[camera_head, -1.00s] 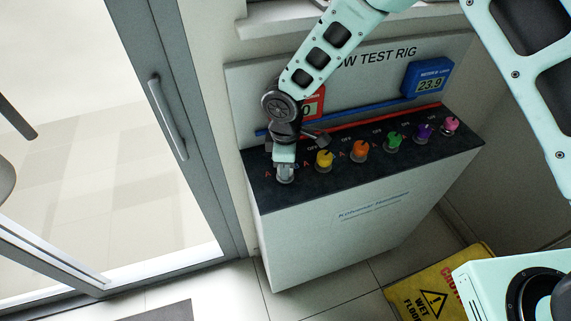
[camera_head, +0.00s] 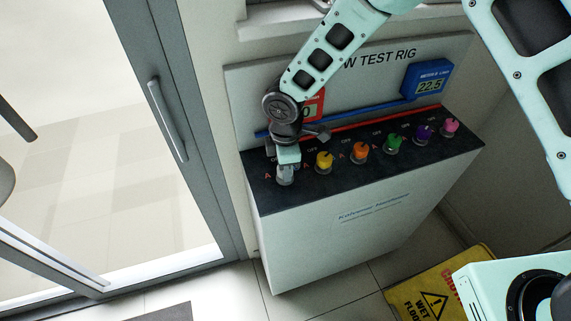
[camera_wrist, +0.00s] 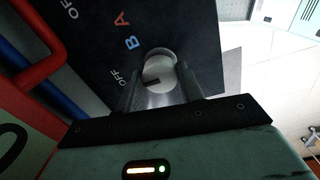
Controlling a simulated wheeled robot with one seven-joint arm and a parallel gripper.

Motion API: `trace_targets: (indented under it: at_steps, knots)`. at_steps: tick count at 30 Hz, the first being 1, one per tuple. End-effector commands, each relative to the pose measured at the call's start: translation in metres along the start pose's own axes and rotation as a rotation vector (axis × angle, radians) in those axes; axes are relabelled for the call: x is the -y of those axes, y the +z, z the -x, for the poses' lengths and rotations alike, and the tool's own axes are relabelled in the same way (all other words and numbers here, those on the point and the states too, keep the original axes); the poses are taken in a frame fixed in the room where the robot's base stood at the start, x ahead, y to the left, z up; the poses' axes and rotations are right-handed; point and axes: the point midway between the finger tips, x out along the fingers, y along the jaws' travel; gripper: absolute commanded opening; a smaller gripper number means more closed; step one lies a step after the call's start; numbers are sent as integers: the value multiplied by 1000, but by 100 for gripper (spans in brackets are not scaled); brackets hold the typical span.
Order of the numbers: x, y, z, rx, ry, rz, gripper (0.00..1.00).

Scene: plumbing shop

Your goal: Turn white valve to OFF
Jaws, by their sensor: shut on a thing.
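The white valve (camera_wrist: 158,75) is a round pale knob with a dark pointer mark. In the wrist view it sits between the two fingers of my gripper (camera_wrist: 160,85), which is shut on it. The pointer mark lies toward the side of the OFF label. The letters A and B are printed beside the knob, further from OFF. In the head view my gripper (camera_head: 285,178) reaches down onto the left end of the black panel, and the fingers mostly hide the valve.
The black panel (camera_head: 420,165) also bears yellow (camera_head: 324,161), orange (camera_head: 360,151), green (camera_head: 393,141), purple (camera_head: 424,132) and pink (camera_head: 451,125) valves to the right. A blue meter (camera_head: 428,79) reads 22.5. A red meter (camera_head: 314,104) is partly hidden by my arm. Red and blue pipes run behind the valves.

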Motion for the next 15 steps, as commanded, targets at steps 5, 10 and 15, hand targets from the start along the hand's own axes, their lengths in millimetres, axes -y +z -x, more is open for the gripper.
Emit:
trace_targets:
  at_steps: [5, 10, 15]
  knots:
    - [-1, -1, 1, -2, 3, 0, 60]
    - [-1, -1, 1, -1, 2, -1, 60]
    - [-1, -1, 8, -2, 3, -2, 60]
